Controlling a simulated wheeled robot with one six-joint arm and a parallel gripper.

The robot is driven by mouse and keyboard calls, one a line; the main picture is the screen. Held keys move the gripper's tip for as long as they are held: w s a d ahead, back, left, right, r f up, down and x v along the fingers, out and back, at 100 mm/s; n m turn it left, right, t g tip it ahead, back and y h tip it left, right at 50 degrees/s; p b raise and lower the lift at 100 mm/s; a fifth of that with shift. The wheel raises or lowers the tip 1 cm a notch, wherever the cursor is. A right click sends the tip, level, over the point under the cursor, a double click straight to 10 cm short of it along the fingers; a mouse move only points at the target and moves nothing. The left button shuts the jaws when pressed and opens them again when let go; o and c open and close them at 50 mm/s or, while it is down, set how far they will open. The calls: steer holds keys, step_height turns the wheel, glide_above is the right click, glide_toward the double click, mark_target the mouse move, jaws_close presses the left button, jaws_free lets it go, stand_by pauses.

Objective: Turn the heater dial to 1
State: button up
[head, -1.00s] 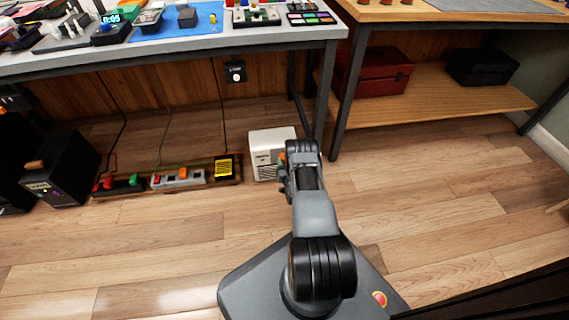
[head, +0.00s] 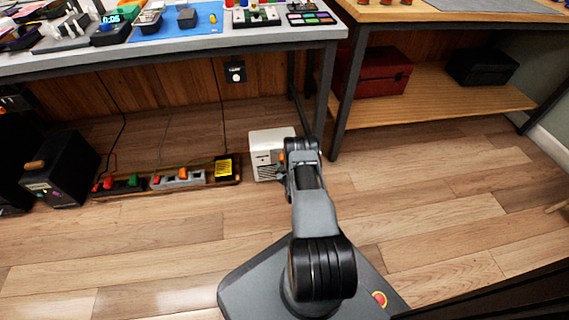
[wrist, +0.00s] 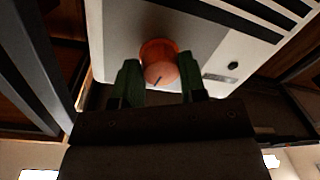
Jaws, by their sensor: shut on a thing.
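The heater (head: 264,150) is a white box on the floor below the workbench, and my arm hides part of its right side in the head view. In the wrist view its pale front panel (wrist: 205,40) has dark slots at the upper right. The heater dial (wrist: 160,62) is a round orange knob with a dark pointer line. My gripper (wrist: 160,85) has green-tipped fingers on either side of the knob and is shut on it. Any numbers around the dial are too dark or hidden to read.
A low wooden tray (head: 215,180) with power strips and a yellow-labelled box lies left of the heater. A bench leg (head: 322,95) stands close behind it on the right. A dark box (head: 60,175) stands far left. The floor at right is clear.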

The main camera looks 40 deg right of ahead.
steer(key=shift+n, duration=0.9)
steer(key=o, duration=0.9)
